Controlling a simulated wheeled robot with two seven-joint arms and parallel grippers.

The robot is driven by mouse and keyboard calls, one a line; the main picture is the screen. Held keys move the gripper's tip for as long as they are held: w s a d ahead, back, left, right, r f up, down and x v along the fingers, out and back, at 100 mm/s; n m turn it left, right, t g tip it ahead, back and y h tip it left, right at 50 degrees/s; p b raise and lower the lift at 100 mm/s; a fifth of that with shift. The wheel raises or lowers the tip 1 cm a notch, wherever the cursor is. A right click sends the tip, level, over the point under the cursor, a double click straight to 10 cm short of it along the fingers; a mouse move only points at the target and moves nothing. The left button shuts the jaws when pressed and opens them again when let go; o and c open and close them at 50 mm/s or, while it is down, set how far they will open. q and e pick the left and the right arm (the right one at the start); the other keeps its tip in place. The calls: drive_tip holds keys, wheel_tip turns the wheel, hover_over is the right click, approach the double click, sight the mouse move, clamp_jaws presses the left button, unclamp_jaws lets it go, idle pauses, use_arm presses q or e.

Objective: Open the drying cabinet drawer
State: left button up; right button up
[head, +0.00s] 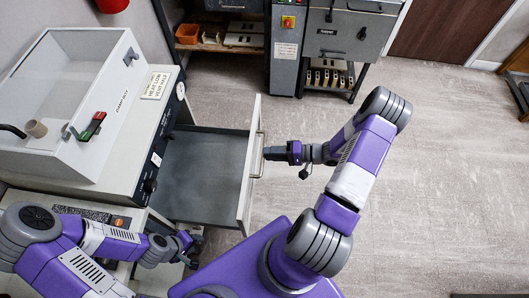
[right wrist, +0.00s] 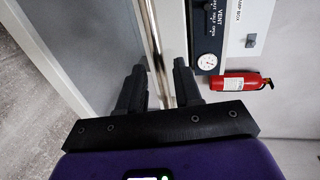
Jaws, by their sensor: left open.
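The drying cabinet (head: 90,105) stands at the left in the head view, with a clear-topped white hood. Its grey drawer (head: 203,180) is pulled well out and looks empty. The drawer's white front panel (head: 247,150) carries a metal bar handle (head: 258,160). My right gripper (head: 268,153) is at this handle from the right. My left gripper (head: 188,248) is open and empty, low beside the cabinet's near end.
A red fire extinguisher (right wrist: 241,82) hangs on the wall in the right wrist view. A grey machine (head: 345,35) and a shelf with an orange bin (head: 187,34) stand at the back. The floor (head: 440,160) to the right of the drawer is clear.

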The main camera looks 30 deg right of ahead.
drive_tip(key=v, duration=0.4)
drive_tip(key=shift+s+d+r, duration=0.1)
drive_tip(key=shift+s+d, duration=0.05)
idle(0.4)
